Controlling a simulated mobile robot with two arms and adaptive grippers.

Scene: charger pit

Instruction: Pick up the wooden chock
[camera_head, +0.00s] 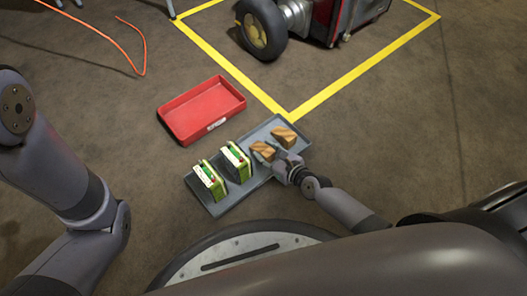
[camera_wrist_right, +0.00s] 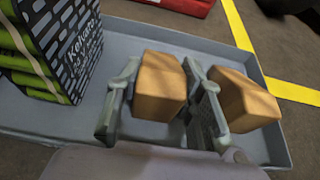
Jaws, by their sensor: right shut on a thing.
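Two wooden chocks sit at the right end of a grey tray (camera_head: 217,209). My right gripper (camera_head: 273,155) reaches in from the right and is shut on the nearer wooden chock (camera_head: 262,149). In the right wrist view this chock (camera_wrist_right: 160,87) is between the two fingers of the gripper (camera_wrist_right: 160,105). I cannot tell whether it touches the tray floor. The other wooden chock (camera_head: 284,136) is just beyond the right-hand finger, and it also shows in the wrist view (camera_wrist_right: 245,98). My left arm shows at the left, but its gripper is out of view.
Two green-and-white battery packs (camera_head: 209,181) (camera_head: 237,162) stand in the tray's left part. A red tray (camera_head: 202,108) lies empty behind. A wheeled red machine (camera_head: 345,18) stands inside yellow floor lines (camera_head: 365,66). An orange cable (camera_head: 95,31) lies at the far left.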

